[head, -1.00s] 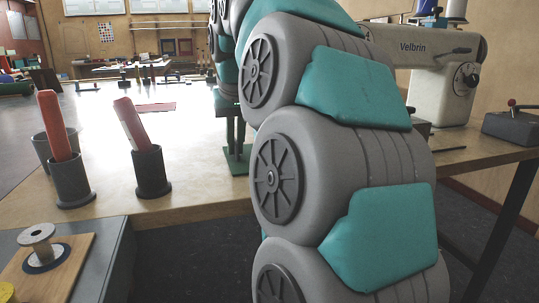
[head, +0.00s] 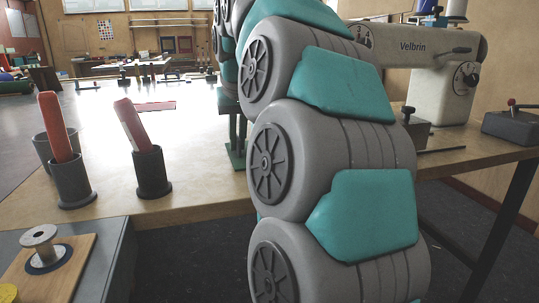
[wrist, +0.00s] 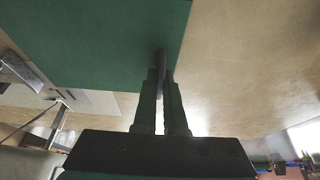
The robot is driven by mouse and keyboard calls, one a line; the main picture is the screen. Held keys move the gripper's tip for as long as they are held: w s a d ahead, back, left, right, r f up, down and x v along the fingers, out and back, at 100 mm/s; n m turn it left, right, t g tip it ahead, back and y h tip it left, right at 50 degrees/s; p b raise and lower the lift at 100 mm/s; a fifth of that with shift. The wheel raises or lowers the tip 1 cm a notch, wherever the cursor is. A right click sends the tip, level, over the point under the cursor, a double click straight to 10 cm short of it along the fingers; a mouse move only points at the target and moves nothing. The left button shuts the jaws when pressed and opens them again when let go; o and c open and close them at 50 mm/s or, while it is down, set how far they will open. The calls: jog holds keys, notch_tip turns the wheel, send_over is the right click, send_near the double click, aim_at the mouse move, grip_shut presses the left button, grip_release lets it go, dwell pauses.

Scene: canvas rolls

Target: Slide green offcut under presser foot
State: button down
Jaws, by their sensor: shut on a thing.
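The green offcut (wrist: 95,45) is a flat sheet filling the upper left of the wrist view. The sewing machine (head: 440,85), marked Velbrin, stands at the right of the table in the head view. My arm hides its needle end, so I cannot make out the presser foot there. Metal parts and a pale plate (wrist: 92,101) show at left in the wrist view.
Dark cups (head: 152,172) with red-handled items stand on the table's left part. A spool (head: 43,245) sits on a wooden board at lower left. A grey box with a knob (head: 510,127) is at the far right.

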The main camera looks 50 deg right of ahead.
jog(key=shift+w+d+p, duration=0.3)
jog(key=shift+w+d, duration=0.4)
jog(key=shift+d, duration=0.15)
jog(key=shift+w+d, duration=0.15)
jog(key=shift+d, duration=0.05)
jog(key=shift+w+d+p, duration=0.5)
jog(key=shift+w+d, duration=0.15)
jog(key=shift+d, duration=0.1)
jog(key=shift+w+d, duration=0.15)
jog(key=shift+d, duration=0.05)
dwell(0.5)
dwell(0.7)
jog(key=c, duration=1.3)
grip_release()
jog(key=shift+o, duration=0.2)
